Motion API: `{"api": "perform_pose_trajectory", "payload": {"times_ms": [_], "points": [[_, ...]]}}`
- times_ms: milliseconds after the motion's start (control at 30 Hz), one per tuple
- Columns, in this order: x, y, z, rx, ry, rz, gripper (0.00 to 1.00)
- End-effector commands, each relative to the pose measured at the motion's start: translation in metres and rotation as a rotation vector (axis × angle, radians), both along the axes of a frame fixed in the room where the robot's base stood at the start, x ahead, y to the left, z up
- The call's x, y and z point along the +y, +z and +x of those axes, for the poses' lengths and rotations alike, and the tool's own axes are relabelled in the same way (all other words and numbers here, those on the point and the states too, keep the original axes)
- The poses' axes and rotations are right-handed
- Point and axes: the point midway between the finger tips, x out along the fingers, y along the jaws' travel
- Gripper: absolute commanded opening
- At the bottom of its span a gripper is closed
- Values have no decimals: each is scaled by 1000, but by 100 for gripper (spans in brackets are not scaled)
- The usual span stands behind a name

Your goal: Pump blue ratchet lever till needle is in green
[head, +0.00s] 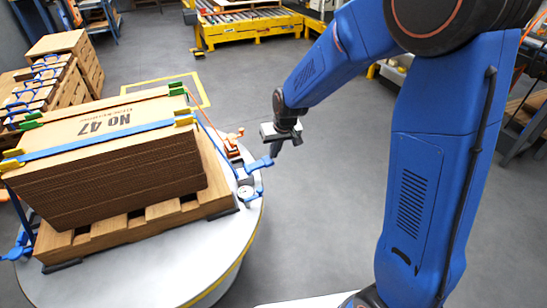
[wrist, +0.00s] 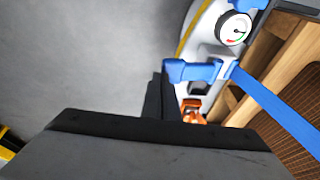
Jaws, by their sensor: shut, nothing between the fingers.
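The blue ratchet lever (head: 259,164) sticks out past the edge of the round white platform. In the wrist view its blue end (wrist: 192,71) lies just right of my fingertips. My gripper (head: 274,151) is shut and empty, pointing down close to the lever's outer end; I cannot tell if they touch. Its dark fingers (wrist: 160,85) show together in the wrist view. The round white gauge (head: 245,192) sits beside the lever. In the wrist view the gauge (wrist: 234,28) shows a green and a red mark; the exact needle reading is too small to tell. The blue strap (wrist: 275,112) runs from the lever.
A strapped cardboard stack (head: 110,160) marked No 47 stands on a wooden pallet (head: 160,217) on the platform (head: 190,262). An orange ratchet (head: 232,143) sits behind the lever. Grey floor (head: 325,200) right of the platform is clear.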

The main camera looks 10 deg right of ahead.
Motion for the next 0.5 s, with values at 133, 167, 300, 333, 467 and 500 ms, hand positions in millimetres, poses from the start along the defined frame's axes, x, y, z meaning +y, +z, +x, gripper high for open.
{"api": "perform_pose_trajectory", "payload": {"times_ms": [133, 167, 300, 333, 467, 500], "points": [[-8, 30, 3, -5, -3, 2, 0], [-11, 35, 2, -5, -3, 2, 0], [-22, 60, -4, -5, -2, 2, 0], [-25, 65, -5, -5, -2, 2, 0], [-34, 84, -9, -3, -3, 2, 0], [-36, 89, -10, -4, -3, 2, 0]]}}
